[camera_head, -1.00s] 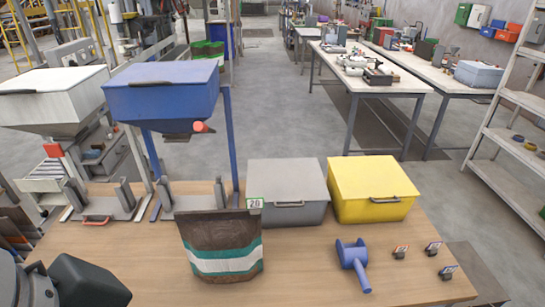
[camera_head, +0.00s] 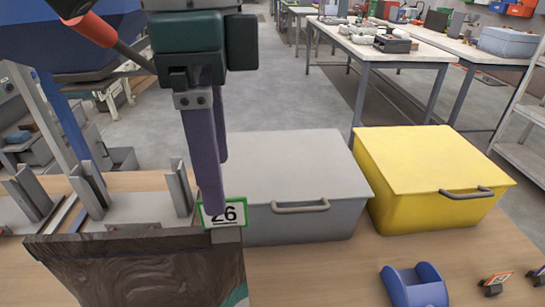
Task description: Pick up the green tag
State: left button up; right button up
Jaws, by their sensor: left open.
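The green tag (camera_head: 235,215) is a small white plate with a green rim and the number 26. It stands on a small grey base at the top right corner of the brown bag (camera_head: 130,270). My left gripper (camera_head: 217,188) comes down from above with its purple fingers pointing at the tag. My right gripper is not in view.
A grey lidded bin (camera_head: 300,185) stands right behind the tag, with a yellow lidded bin (camera_head: 430,180) to its right. A blue hopper (camera_head: 60,45) hangs at the upper left.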

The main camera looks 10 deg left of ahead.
aim_at(231, 224)
pick_arm(q)
jog(key=shift+s+f, duration=0.2)
jog(key=shift+f, duration=0.95)
jog(key=f, duration=0.4)
jog(key=shift+d+f+p, duration=0.2)
jog(key=shift+d+p, duration=0.2)
jog(key=shift+f, duration=0.6)
grip_shut()
